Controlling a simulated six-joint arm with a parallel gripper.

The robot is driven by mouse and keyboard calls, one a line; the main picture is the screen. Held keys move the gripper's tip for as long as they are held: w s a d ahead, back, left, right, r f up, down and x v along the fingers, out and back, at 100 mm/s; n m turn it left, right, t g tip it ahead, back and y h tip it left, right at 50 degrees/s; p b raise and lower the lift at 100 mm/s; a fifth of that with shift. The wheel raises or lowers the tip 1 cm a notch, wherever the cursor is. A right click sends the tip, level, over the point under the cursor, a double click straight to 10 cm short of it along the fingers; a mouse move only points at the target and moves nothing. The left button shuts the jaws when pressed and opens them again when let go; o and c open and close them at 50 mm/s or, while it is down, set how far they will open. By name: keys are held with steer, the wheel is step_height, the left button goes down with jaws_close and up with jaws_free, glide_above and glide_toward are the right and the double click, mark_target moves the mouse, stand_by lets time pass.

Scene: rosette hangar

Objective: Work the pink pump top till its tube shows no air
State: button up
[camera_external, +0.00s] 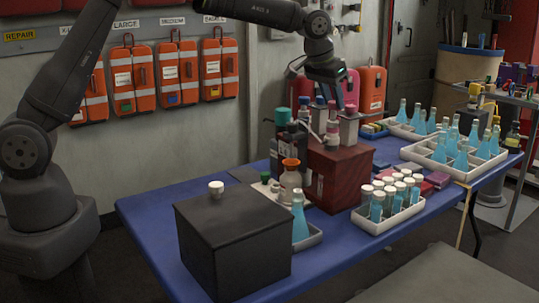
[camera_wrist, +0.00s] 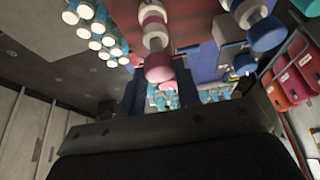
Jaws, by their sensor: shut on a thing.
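A slim white and pink pump bottle (camera_external: 333,131) stands on the dark red box (camera_external: 345,172) in the external view. My gripper (camera_external: 335,98) is right above it, pointing down. In the wrist view the pink rounded pump top (camera_wrist: 158,68) shows at the near end of its white and pink body, between the two dark fingers of my gripper (camera_wrist: 160,90). The gripper is shut on it. The tube is too small and partly hidden, so I cannot tell whether it holds air.
A white rack of capped vials (camera_external: 378,226) is at front right. A large black box (camera_external: 235,240) stands at front left. Flasks (camera_external: 300,218) stand about the blue table (camera_external: 140,207).

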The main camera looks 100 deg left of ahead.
mark_target(333, 102)
steer(key=shift+r, duration=0.4)
steer(key=shift+f, duration=1.05)
steer(key=o, duration=0.8)
steer(key=shift+c, duration=0.2)
steer(key=shift+r, duration=0.1)
steer(key=shift+r, duration=3.45)
